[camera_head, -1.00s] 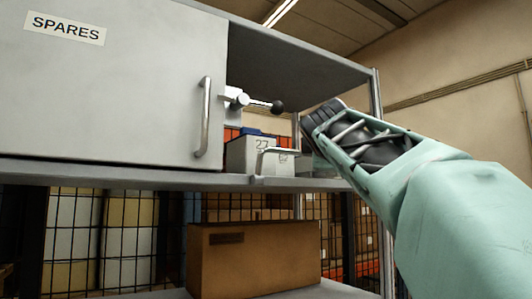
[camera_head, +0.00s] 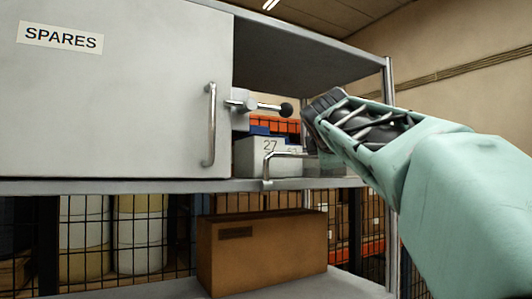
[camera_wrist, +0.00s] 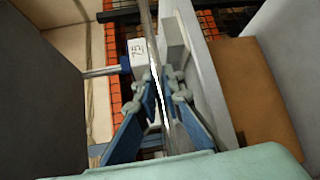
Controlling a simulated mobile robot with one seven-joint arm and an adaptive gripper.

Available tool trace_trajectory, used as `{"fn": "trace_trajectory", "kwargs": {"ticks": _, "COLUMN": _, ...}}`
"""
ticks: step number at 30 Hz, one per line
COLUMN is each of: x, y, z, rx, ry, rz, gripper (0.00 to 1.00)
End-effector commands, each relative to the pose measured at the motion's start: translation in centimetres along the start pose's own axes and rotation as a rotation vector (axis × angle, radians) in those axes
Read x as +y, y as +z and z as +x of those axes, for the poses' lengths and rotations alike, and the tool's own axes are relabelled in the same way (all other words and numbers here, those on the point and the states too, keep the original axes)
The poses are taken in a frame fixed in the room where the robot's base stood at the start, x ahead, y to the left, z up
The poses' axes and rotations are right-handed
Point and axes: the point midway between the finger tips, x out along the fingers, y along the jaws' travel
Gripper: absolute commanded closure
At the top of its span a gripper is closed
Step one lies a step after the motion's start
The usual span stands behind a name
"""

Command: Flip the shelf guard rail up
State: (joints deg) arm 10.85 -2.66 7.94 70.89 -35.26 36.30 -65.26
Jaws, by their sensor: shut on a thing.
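The guard rail (camera_head: 267,168) is a thin bent metal bar at the shelf's front edge. Its left end rises from the shelf (camera_head: 215,186), then bends and runs right until my arm hides it. In the wrist view the rail (camera_wrist: 152,35) is a long shiny bar running down between the two blue fingers. My gripper (camera_wrist: 162,85) is shut on this rail. In the head view my wrist and forearm come in from the right in front of the shelf, and the fingertips cannot be made out. The rail's right end is hidden there.
A grey box marked 27 (camera_head: 262,155) stands on the shelf behind the rail. A lever with a black knob (camera_head: 286,109) sticks out near the SPARES door (camera_head: 110,100) and its handle (camera_head: 210,125), close to my wrist. A cardboard box (camera_head: 265,255) stands on the lower shelf.

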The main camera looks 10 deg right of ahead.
Motion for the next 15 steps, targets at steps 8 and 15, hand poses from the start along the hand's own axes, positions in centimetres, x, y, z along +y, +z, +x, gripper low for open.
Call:
{"fn": "trace_trajectory", "kwargs": {"ticks": 8, "x": -0.08, "y": -0.13, "z": 0.05, "rx": 0.002, "ry": -0.003, "rz": -0.003, "gripper": 1.0}}
{"fn": "trace_trajectory", "kwargs": {"ticks": 15, "x": -0.05, "y": -0.12, "z": 0.04, "rx": 0.002, "ry": -0.003, "rz": -0.003, "gripper": 0.8}}
